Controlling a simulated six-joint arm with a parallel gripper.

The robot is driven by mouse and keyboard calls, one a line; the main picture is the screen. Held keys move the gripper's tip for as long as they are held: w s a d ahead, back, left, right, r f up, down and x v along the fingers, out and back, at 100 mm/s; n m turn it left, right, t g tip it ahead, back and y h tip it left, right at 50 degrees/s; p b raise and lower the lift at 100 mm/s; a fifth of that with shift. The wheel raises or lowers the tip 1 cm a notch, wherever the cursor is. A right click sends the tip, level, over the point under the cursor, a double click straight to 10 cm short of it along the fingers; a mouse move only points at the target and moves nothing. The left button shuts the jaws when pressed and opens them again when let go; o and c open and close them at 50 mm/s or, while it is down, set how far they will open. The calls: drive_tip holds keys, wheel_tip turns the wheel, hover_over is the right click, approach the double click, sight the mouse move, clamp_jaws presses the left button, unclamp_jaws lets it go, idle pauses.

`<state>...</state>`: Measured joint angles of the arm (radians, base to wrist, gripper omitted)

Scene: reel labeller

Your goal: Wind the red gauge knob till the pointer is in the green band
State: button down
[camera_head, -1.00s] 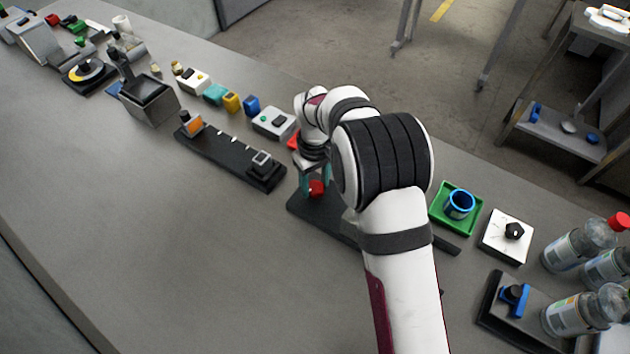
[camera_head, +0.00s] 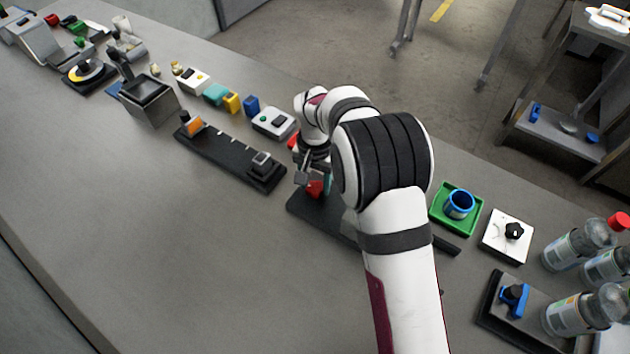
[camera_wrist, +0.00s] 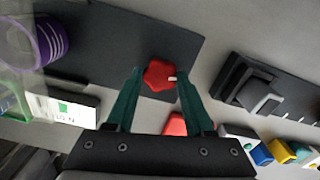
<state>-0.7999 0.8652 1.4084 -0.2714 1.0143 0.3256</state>
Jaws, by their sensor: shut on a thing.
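The red gauge knob (camera_wrist: 159,76) is a faceted knob with a small pale mark on its rim, standing on a dark base plate (camera_wrist: 180,40). It also shows under my wrist in the head view (camera_head: 315,188). My gripper (camera_wrist: 160,72) is shut on the knob, one teal finger on each side. A white panel (camera_wrist: 62,108) with a green patch and dark print lies left of the gripper in the wrist view and may be the gauge face. I cannot make out a pointer. In the head view my arm hides much of the base.
A purple reel (camera_wrist: 35,40) is at the wrist view's upper left. A dark rail fixture (camera_head: 230,158) stands left of the arm. A green tray (camera_head: 447,222) with a blue cup, a white box with a black knob (camera_head: 507,236) and bottles stand right. The front-left bench is clear.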

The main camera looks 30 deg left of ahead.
sight(315, 187)
drive_tip(key=m, duration=0.4)
drive_tip(key=shift+m, duration=1.8)
idle(0.5)
drive_tip(key=shift+c, duration=1.4)
unclamp_jaws()
wheel_tip(315, 187, up, 16)
drive_tip(key=shift+f, duration=0.1)
